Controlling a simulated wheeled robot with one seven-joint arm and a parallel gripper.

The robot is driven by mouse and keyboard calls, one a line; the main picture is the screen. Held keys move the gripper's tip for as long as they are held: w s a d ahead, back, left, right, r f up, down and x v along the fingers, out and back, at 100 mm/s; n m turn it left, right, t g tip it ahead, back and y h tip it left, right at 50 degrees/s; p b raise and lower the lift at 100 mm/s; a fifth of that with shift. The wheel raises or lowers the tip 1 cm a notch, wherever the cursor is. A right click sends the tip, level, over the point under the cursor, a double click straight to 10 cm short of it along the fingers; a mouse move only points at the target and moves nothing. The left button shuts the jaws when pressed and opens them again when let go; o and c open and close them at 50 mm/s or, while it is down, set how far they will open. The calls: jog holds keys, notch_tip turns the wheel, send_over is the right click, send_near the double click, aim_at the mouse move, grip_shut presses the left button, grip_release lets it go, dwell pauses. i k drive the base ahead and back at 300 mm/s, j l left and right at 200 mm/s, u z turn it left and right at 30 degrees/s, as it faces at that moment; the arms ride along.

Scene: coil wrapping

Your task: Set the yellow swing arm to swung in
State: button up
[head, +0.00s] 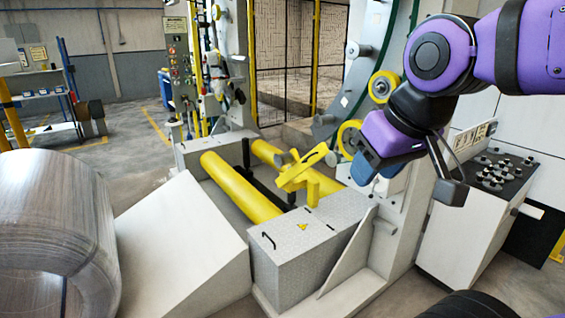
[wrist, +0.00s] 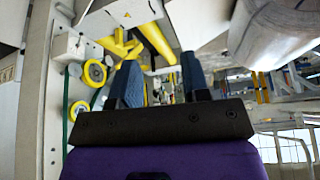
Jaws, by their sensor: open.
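The yellow swing arm (head: 300,172) sits in the middle of the head view, on a post behind the grey tread-plate box. It slants up to the right, with a dark round end at its upper left. In the wrist view, the yellow part at upper left looks like the same swing arm (wrist: 118,46). My gripper (head: 408,182) is open and empty, to the right of the swing arm and apart from it. Its two blue fingers also show in the wrist view (wrist: 160,82), with a gap between them.
Two yellow rollers (head: 240,187) lie left of and behind the swing arm. The tread-plate box (head: 290,255) stands in front. A large metal coil (head: 50,235) is at left. A control console (head: 480,195) stands at right, close to my gripper. Yellow-rimmed wheels (head: 382,87) are behind my arm.

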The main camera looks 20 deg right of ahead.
aim_at(298, 165)
jog(key=i+l, duration=0.55)
jog(key=i, duration=0.15)
jog(key=i+l, duration=0.55)
jog(key=i, duration=0.15)
